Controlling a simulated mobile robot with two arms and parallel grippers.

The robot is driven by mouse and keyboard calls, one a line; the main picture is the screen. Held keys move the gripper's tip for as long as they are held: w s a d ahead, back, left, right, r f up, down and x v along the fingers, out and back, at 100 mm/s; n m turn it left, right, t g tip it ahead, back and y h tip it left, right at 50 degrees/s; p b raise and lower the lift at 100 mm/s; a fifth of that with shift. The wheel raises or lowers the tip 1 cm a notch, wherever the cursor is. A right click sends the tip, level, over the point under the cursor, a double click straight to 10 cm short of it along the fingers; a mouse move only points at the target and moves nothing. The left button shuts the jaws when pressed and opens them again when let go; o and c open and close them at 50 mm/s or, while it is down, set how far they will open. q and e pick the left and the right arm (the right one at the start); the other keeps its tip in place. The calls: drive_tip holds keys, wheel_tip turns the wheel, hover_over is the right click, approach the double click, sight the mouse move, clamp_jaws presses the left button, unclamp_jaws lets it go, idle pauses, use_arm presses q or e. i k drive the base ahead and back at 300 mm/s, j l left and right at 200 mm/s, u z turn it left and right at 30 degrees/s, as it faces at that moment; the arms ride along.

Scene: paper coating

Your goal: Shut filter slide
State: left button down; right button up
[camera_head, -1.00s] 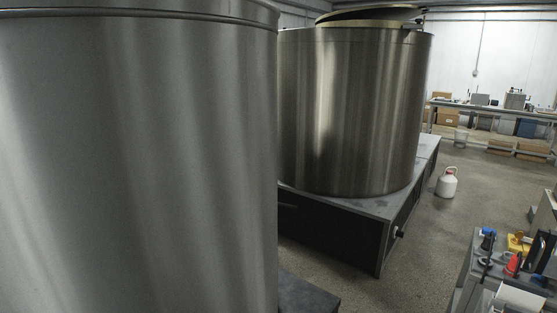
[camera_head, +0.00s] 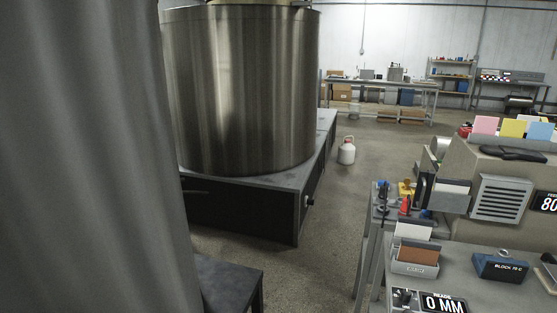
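I do not see either of my grippers in the head view. I cannot make out a filter slide for certain. At the right stands a beige machine (camera_head: 475,215) with a louvred vent panel (camera_head: 502,199) and a dark-framed part (camera_head: 440,193) on its left side. I cannot tell whether any of these belongs to the filter slide.
A second tank (camera_head: 245,95) stands on a dark plinth (camera_head: 240,215). A grey bench (camera_head: 460,268) at right holds small tools and a card box (camera_head: 415,258). A white gas bottle (camera_head: 346,152) stands on open floor (camera_head: 335,205) between them.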

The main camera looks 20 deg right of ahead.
sight(425, 198)
drive_tip(key=z, duration=1.7)
